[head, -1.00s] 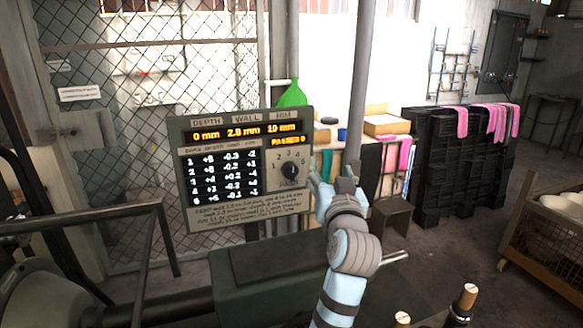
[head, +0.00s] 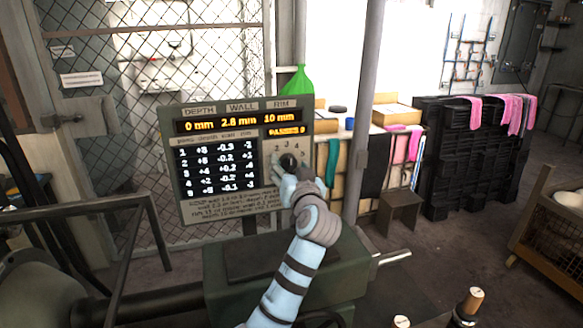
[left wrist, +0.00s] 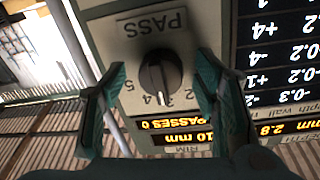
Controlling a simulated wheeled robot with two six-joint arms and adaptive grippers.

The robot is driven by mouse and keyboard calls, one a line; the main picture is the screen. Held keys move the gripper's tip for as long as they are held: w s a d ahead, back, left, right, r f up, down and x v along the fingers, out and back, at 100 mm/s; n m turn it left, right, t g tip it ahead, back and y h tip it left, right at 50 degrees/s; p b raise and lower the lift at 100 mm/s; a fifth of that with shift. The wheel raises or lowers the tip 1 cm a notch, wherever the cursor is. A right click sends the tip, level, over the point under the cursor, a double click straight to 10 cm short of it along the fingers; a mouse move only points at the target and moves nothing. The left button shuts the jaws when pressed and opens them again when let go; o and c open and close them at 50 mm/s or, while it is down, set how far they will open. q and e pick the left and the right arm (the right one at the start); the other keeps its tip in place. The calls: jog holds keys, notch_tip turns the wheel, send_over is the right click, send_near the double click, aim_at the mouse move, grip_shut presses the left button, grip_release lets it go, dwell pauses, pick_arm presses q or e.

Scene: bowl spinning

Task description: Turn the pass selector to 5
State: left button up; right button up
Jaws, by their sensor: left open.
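The pass selector is a round black knob (left wrist: 161,75) on the grey panel, seen upside down in the left wrist view. Its pale pointer line appears to lie towards the 3, among printed numbers; the 5 is partly hard to read. In the head view the knob (head: 289,162) shows just above my gripper. My left gripper (left wrist: 158,88) is open, with one dark green finger on each side of the knob and gaps between. In the head view the gripper (head: 287,175) covers the lower part of the selector plate. My right gripper is not in view.
The panel's display (head: 240,121) reads 0 mm, 2.8 mm and 10 mm, above a table of passes. A grey post (head: 362,110) stands just right of the panel. Black crates (head: 465,160) with pink cloths stand further right. A dark green machine body (head: 235,265) lies below.

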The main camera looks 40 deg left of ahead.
pick_arm(q)
jog(key=shift+s, duration=0.15)
jog(key=shift+c, duration=0.4)
jog(key=c, duration=1.1)
jog(key=shift+r+m+p, duration=0.1)
jog(key=shift+m+p, duration=0.4)
jog(key=shift+p, duration=0.3)
jog(key=m+p, duration=0.2)
jog(key=p, duration=0.1)
jog(key=m+p, duration=0.2)
jog(key=m, duration=0.1)
jog(key=m+p, duration=0.2)
jog(key=p, duration=0.1)
jog(key=shift+a+r+g+p, duration=0.1)
jog(key=shift+r+g+p, duration=0.15)
jog(key=shift+g+p, duration=0.1)
jog(key=m+p, duration=0.1)
jog(key=m, duration=0.1)
jog(key=shift+f+m+p, duration=0.1)
jog(key=shift+m+p, duration=0.2)
jog(key=shift+m, duration=0.1)
jog(key=shift+m+g, duration=0.25)
jog(key=shift+m, duration=1.25)
